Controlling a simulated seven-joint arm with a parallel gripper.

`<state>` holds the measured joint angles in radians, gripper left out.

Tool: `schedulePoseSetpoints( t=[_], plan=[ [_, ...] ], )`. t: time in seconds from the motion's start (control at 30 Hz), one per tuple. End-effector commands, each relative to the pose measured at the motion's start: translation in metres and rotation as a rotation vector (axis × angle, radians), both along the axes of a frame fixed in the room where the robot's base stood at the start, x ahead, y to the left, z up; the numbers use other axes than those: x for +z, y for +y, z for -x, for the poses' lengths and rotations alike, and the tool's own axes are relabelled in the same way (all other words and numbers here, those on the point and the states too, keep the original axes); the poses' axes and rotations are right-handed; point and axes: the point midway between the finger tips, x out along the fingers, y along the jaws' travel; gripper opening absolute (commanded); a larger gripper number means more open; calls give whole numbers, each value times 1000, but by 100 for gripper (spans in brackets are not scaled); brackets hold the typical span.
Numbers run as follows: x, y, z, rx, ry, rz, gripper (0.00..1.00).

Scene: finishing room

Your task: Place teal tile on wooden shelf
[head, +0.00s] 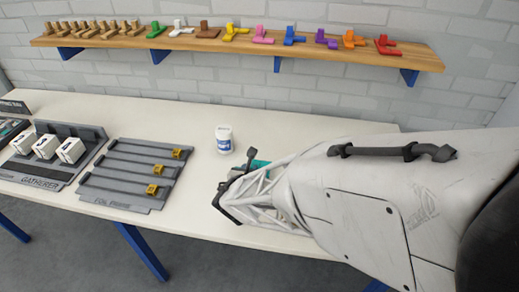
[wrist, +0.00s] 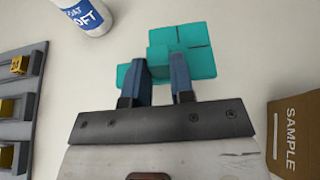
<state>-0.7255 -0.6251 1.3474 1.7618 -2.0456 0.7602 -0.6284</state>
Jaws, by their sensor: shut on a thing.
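The teal tile (wrist: 190,52) is a stepped, blocky piece with dark lines on its top. My gripper (wrist: 166,68) is shut on its near part in the wrist view, with one blue finger on each side. In the head view only a bit of the teal tile (head: 260,165) shows behind my white arm, low over or on the white table; I cannot tell if it touches the table. The wooden shelf (head: 425,59) runs along the brick wall above the table. It holds a row of coloured tiles and, at its left end, several plain wooden pieces.
A white and blue can (head: 224,140) stands left of my gripper. A dark slotted rack (head: 120,187) with yellow clips and a tray marked "GATHERER" (head: 40,172) with white boxes lie further left. A brown "SAMPLE" box (wrist: 292,135) sits right in the wrist view.

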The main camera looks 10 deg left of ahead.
Motion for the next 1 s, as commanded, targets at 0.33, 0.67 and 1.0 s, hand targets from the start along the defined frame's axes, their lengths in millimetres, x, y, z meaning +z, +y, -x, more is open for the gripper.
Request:
schedulePoseSetpoints(
  t=[0.33, 0.67, 1.0],
  plan=[
    [-30, 0, 0, 0, 1, 1, 0],
    [-42, 0, 0, 0, 0, 0, 0],
    [-44, 0, 0, 0, 0, 0, 29]
  ],
)
